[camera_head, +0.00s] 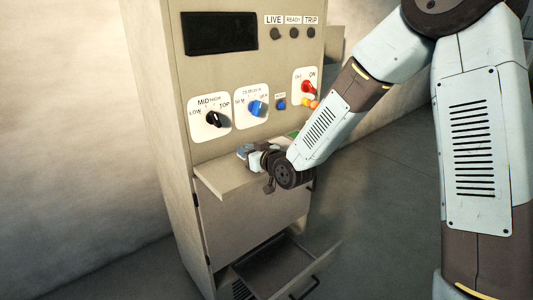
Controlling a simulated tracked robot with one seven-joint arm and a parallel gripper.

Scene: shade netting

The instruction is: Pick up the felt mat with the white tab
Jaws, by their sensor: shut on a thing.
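My gripper (250,154) is small in view, low over the cabinet's shelf (222,180). It is shut on a small blue-grey thing (243,150) at its tips. The thing is mostly covered by the gripper, and I cannot tell whether it is the felt mat. No white tab can be made out. A bit of green (293,134) shows on the shelf behind my wrist, too hidden to name.
The beige cabinet (225,75) has a dark screen (219,33), a black knob (213,119), a blue knob (257,108) and a red switch (308,87) above the shelf. A drawer (270,268) stands open below. Floor (375,200) to the right is clear.

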